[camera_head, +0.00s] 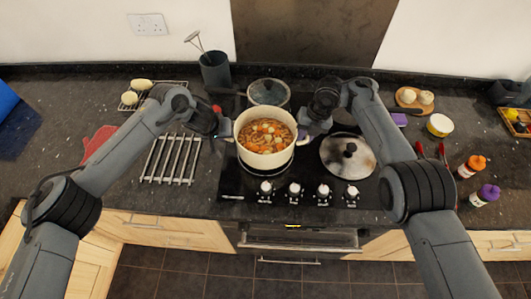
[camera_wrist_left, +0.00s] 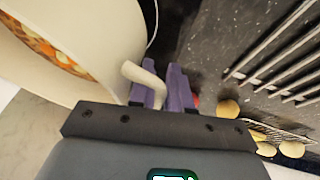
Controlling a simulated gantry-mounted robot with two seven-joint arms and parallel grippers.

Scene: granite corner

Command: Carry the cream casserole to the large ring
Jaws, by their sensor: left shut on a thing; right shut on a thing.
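The cream casserole (camera_head: 265,157), full of soup with vegetable pieces, is at the middle of the head view, over the black hob (camera_head: 228,182). Its rim and pale handle also show in the left wrist view (camera_wrist_left: 110,40). My left gripper (camera_head: 226,134) is shut on the casserole's left handle; its purple fingers (camera_wrist_left: 162,92) close around that handle. My right gripper (camera_head: 302,137) is at the right handle and shut on it. The casserole is upright. A ring outline (camera_head: 262,170) shows just below it; I cannot tell the gap beneath it.
A lidded pot (camera_head: 268,93) stands behind the casserole. A large lid (camera_head: 347,155) lies on the hob's right side. A metal trivet (camera_head: 171,160) lies left of the hob, with a red cloth (camera_head: 97,142) beyond it. Bottles (camera_head: 472,166) stand at the right. Control knobs (camera_head: 294,189) line the front.

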